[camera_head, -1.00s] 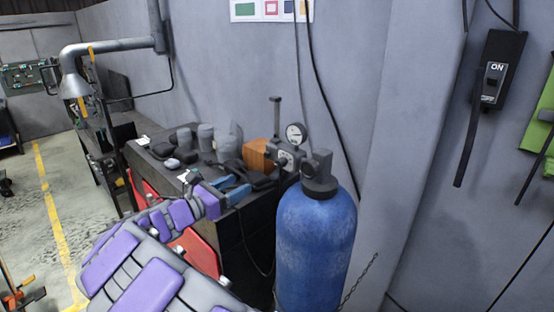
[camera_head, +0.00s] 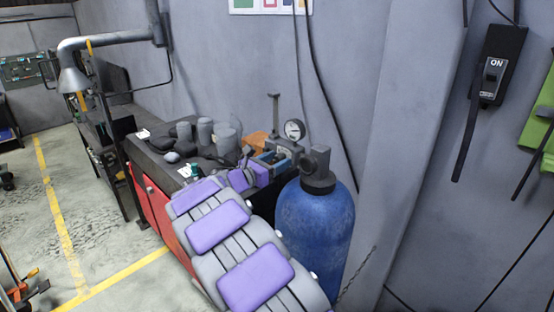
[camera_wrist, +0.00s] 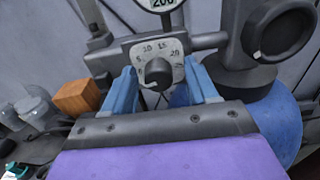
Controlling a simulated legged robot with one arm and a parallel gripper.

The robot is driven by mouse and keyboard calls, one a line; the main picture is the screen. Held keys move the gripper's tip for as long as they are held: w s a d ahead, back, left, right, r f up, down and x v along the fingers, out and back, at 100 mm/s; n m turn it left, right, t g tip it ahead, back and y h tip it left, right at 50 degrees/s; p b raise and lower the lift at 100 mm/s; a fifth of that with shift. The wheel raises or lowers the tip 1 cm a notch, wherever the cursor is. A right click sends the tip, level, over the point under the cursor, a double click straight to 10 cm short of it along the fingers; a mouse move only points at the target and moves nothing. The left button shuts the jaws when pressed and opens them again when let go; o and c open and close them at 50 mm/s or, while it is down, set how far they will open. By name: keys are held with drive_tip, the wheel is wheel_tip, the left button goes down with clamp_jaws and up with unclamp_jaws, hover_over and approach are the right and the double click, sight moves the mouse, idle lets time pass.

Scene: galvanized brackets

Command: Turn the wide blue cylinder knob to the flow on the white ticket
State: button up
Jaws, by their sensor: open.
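The wide blue cylinder (camera_head: 315,225) stands beside the bench, its regulator and round gauge (camera_head: 294,130) at the top. In the wrist view, the dark round knob (camera_wrist: 158,73) sits on a pale dial plate (camera_wrist: 178,48) marked 5, 10, 15 and 20. A small light mark shows near the knob's lower edge; its exact setting is unclear. My gripper (camera_wrist: 161,90) is open, with one blue finger on each side of the knob, apparently not gripping it. In the head view my gripper (camera_head: 270,158) hides the dial. White papers (camera_head: 143,135) (camera_head: 187,171) lie on the bench; their writing is unreadable.
An orange-brown block (camera_wrist: 77,97) and grey cups (camera_head: 205,131) stand on the dark bench left of the regulator. The dark valve (camera_wrist: 276,30) at the right of the wrist view is close to my gripper. A wall lies behind.

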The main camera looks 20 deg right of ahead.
drive_tip(key=shift+w+a+r, duration=0.1)
drive_tip(key=shift+a+r, duration=0.05)
drive_tip(key=shift+a, duration=0.45)
drive_tip(key=shift+c, duration=0.3)
drive_tip(key=shift+d, duration=0.55)
drive_tip(key=c, duration=1)
